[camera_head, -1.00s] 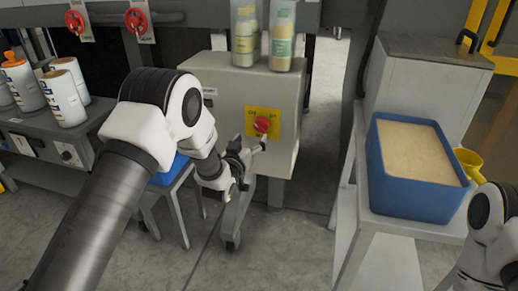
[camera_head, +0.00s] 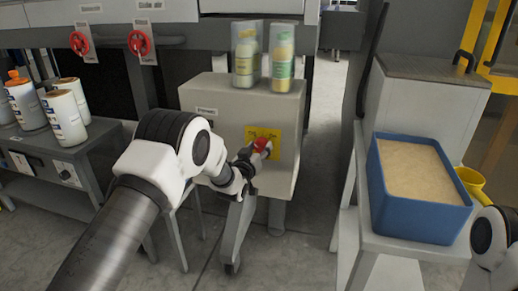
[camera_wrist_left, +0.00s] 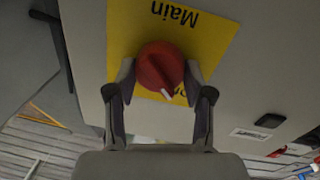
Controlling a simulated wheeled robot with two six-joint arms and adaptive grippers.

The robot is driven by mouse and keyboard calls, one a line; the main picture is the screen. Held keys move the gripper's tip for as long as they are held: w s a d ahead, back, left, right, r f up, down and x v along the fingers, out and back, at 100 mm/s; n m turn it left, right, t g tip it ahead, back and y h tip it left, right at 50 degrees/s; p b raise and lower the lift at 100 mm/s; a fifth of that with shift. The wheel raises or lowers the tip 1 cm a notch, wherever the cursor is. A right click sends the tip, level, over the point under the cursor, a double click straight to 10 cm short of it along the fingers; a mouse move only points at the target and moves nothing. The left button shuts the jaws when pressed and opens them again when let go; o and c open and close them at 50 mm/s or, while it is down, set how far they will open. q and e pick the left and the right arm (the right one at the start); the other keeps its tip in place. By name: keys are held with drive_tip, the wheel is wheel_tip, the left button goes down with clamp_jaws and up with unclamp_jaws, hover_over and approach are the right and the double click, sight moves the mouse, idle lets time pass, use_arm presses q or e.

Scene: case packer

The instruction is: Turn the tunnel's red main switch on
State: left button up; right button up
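The red main switch (camera_head: 262,146) is a round knob on a yellow label plate (camera_head: 277,141) on the front of the grey tunnel cabinet (camera_head: 221,118). My left gripper (camera_head: 251,158) is at the knob and partly covers it in the head view. In the left wrist view, the knob (camera_wrist_left: 160,66) sits between the two spread fingertips of this gripper (camera_wrist_left: 160,80), close to both; firm contact is not clear. The knob's white mark points down and slightly right, towards partly hidden lettering. "Main" reads upside down there. My right gripper is out of view.
Two clear containers (camera_head: 247,55) with yellow-green contents stand on the cabinet. Two red valve wheels (camera_head: 140,43) are at the upper left, above white bottles (camera_head: 64,118) on a grey bench. A blue bin (camera_head: 424,216) stands on the right.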

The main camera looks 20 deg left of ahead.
use_arm(q)
drive_tip(key=shift+r+m, duration=0.1)
drive_tip(key=shift+m, duration=0.3)
drive_tip(key=m+p, duration=0.1)
drive_tip(key=m, duration=0.6)
drive_tip(key=shift+d+m+g, duration=0.1)
drive_tip(key=shift+m+g, duration=0.2)
drive_tip(key=shift+m, duration=0.1)
drive_tip(key=m, duration=0.4)
drive_tip(key=shift+y+p, duration=0.3)
drive_tip(key=shift+p, duration=0.1)
drive_tip(key=m, duration=0.4)
drive_tip(key=shift+d+y, duration=0.1)
drive_tip(key=shift+y, duration=0.3)
drive_tip(key=shift+m, duration=0.3)
drive_tip(key=o, duration=1.2)
drive_tip(key=shift+c, duration=0.2)
